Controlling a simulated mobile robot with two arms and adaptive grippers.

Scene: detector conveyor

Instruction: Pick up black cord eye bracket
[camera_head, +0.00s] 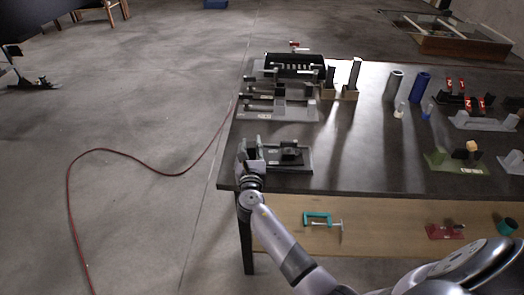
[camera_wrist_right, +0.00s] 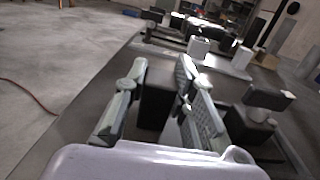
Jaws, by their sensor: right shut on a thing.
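My right gripper (camera_head: 250,150) is at the front left corner of the dark table, over the left end of a grey fixture plate (camera_head: 303,168). In the wrist view, the right gripper's two grey padded fingers (camera_wrist_right: 160,98) stand on either side of a dark block, the black cord eye bracket (camera_wrist_right: 156,106), and are shut on it. Most of the bracket is hidden by the fingers; I cannot tell whether it is clear of the plate. Another black block (camera_head: 290,152) stands on the same plate, right of the gripper; it also shows in the wrist view (camera_wrist_right: 250,122). My left gripper is not in view.
Grey and black fixtures (camera_head: 278,107) stand behind on the table (camera_head: 365,150). Blue and grey cylinders (camera_head: 420,87) and a green fixture (camera_head: 450,163) are to the right. A teal clamp (camera_head: 322,220) lies on the lower wooden shelf. The table's middle is clear.

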